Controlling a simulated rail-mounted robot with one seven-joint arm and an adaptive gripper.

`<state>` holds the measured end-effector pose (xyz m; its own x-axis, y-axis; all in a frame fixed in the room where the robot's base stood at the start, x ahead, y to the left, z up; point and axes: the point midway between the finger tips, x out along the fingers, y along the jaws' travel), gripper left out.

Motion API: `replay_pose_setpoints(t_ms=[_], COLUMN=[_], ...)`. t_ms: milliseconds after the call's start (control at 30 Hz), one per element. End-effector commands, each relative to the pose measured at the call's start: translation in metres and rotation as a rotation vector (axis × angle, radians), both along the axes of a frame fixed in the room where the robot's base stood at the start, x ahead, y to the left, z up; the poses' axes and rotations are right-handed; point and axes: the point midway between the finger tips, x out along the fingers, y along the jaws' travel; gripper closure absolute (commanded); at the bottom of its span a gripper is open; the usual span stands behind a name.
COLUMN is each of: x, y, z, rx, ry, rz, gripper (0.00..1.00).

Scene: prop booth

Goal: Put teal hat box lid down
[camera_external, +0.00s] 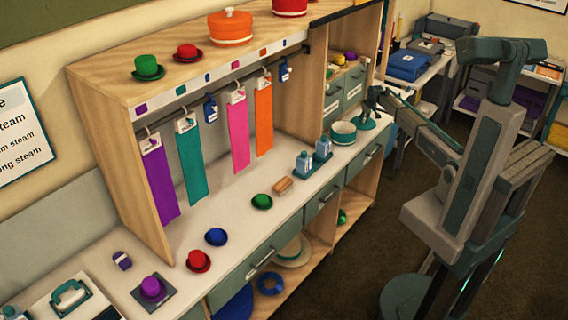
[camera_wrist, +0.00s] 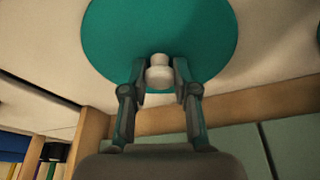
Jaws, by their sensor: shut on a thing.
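The teal hat box lid (camera_wrist: 160,30) is a round teal disc with a pale knob (camera_wrist: 159,74) at its middle. My gripper (camera_wrist: 159,82) is shut on this knob in the wrist view. In the external view my gripper (camera_external: 374,98) is at the right end of the white counter, with the lid (camera_external: 367,123) low under it. I cannot tell whether the lid touches the counter.
Drawers (camera_external: 333,105) rise behind the box. A shelf with colored scarves stands at the back left.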

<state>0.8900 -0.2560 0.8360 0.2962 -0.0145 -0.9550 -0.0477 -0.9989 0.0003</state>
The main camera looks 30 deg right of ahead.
Motion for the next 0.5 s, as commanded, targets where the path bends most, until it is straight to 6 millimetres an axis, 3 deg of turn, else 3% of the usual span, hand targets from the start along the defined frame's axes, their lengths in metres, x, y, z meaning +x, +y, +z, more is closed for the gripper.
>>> replay_pose_setpoints(t_ms=[200,233,367,500], x=[-0.0002,-0.0002,-0.0002,-0.0002], y=[0.0001,0.0001,0.0001,0.0001], z=[-0.0046,-0.0038,-0.0034,-0.0033], rx=[0.0,0.0,0.0,0.0], ry=[0.001,0.0,0.001,0.001], rz=[0.0,0.0,0.0,0.0], gripper=[0.99,0.68,0.46,0.46])
